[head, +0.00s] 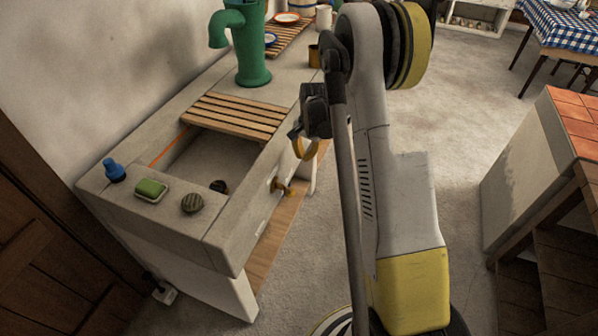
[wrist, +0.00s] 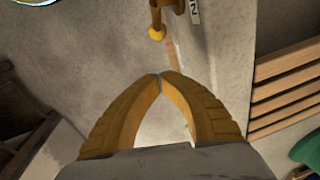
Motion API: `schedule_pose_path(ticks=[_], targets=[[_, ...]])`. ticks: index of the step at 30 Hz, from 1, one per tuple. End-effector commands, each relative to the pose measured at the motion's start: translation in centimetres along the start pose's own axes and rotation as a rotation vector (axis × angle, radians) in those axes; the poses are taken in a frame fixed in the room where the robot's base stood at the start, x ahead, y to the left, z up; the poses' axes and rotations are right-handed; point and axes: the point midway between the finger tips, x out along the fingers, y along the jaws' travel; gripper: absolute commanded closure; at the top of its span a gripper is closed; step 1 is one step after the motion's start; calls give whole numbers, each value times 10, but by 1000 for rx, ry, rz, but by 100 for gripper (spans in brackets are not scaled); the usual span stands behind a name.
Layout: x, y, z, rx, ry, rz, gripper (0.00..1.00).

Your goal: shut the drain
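A brass drain handle (head: 283,186) sticks out from the front face of the stone sink (head: 225,240). In the wrist view the brass handle (wrist: 157,33) is at the top, cut off by the frame edge, beside a small label (wrist: 195,12) with only its last letters showing. My gripper (head: 304,147) is in front of the sink, above the handle and apart from it. In the wrist view my gripper's yellow fingertips (wrist: 160,76) meet, with nothing between them. A small dark round thing (head: 219,187) is in the basin; I cannot tell whether it is the drain opening.
A slatted wooden rack (head: 235,116) lies across the basin. A green pump (head: 250,50) stands behind it. A blue bottle (head: 114,171), a green sponge in a dish (head: 151,189) and a round brown thing (head: 192,203) sit on the rim. The floor (head: 420,130) to the right is clear.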

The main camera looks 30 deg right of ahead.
Motion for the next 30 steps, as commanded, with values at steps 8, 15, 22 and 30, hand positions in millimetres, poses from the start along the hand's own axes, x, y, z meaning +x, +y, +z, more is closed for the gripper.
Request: schedule_pose_path(ticks=[8,15,22,30], targets=[[2,1,0,3,-1,1,100],[15,1,0,2,-1,1,100],[61,1,0,1,-1,1,100],[113,1,7,-1,-1,1,100]])
